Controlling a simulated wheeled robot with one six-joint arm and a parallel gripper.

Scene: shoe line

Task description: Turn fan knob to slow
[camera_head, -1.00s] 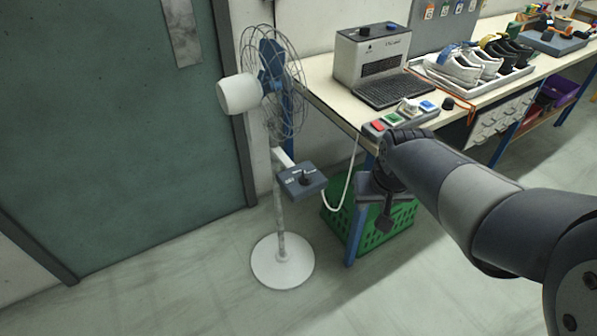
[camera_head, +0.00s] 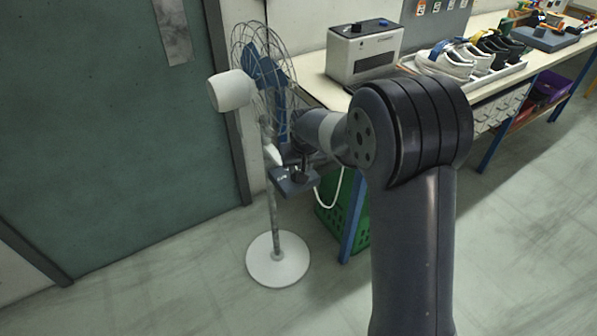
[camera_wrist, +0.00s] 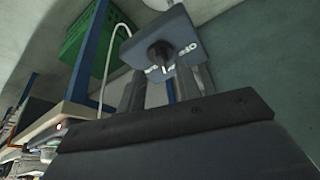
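The fan (camera_head: 232,90) stands on the floor by the door, with a wire cage, white motor housing, thin pole and round white base. Its grey control box (camera_head: 290,186) is on the pole, partly covered by my gripper (camera_head: 296,160). In the wrist view the control box (camera_wrist: 183,32) is ahead, with a dark knob (camera_wrist: 160,52) and white markings beside it. My gripper (camera_wrist: 163,76) shows two fingers apart, with the knob between and beyond their tips. Nothing is held. I cannot tell whether the fingers touch the box, nor read the knob's setting clearly.
A workbench (camera_head: 313,87) with a grey machine (camera_head: 365,55) and a tray of shoes stands to the right. A green crate (camera_head: 328,222) is under it. A white cable (camera_head: 338,190) hangs from the box. The floor before the door is clear.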

